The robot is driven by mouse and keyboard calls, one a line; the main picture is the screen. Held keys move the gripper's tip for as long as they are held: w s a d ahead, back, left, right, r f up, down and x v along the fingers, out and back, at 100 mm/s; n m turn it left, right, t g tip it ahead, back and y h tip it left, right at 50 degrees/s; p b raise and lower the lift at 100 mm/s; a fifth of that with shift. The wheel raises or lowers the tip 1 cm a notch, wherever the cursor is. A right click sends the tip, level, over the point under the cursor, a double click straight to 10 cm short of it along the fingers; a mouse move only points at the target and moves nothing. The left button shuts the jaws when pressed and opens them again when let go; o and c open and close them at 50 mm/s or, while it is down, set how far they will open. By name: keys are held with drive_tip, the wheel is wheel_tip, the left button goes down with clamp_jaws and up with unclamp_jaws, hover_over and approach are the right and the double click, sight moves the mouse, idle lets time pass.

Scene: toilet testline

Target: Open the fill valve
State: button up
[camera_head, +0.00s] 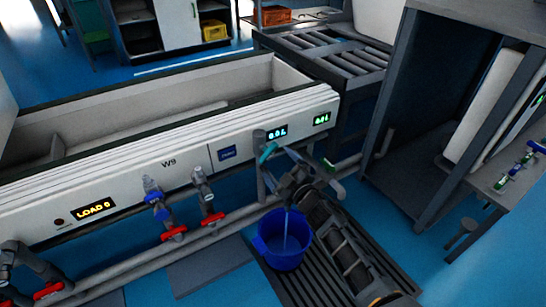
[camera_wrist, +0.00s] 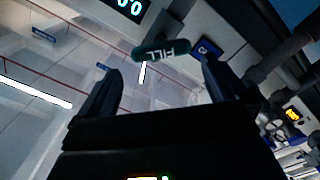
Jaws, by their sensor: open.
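The fill valve's teal handle (camera_head: 267,152) sticks out from the white panel below a green display. In the wrist view the handle (camera_wrist: 162,50), marked FILL, lies just beyond the fingertips, between their directions. My gripper (camera_wrist: 158,78) is open, with one dark finger on each side and nothing between them. In the head view my gripper (camera_head: 286,172) is at the right of the handle, apart from it as far as I can tell. My wrist and gripper partly hide the pipe below the valve.
A blue bucket (camera_head: 282,250) stands below on a dark grate, with a pale vertical streak above it. Pipes with red-handled valves (camera_head: 212,218) run along the panel's front, left of the fill valve. A grey frame (camera_head: 425,120) stands at the right.

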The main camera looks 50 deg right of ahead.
drive_tip(key=shift+v, duration=1.3)
drive_tip(key=shift+s+a, duration=0.1)
drive_tip(key=shift+a, duration=0.05)
drive_tip(key=s+a+r+m+g+y, duration=0.1)
drive_tip(key=s+a+r+y, duration=0.1)
drive_tip(key=s+a, duration=0.8)
drive_tip(key=s+a+r+m+y, duration=0.15)
drive_tip(key=s+a, duration=0.45)
drive_tip(key=s, duration=0.8)
drive_tip(key=s+a+r+m+g+y, duration=0.1)
drive_tip(key=s+a+r+m, duration=0.15)
drive_tip(key=s+r, duration=0.45)
drive_tip(key=s+a+r+m+g+y, duration=0.1)
drive_tip(key=s+a+r, duration=0.3)
drive_tip(key=s+r, duration=0.25)
wheel_tip(320, 180, up, 24)
drive_tip(key=p, duration=2.2)
drive_tip(key=shift+w+f+p, duration=0.25)
drive_tip(key=shift+p, duration=0.15)
drive_tip(key=shift+h, duration=0.25)
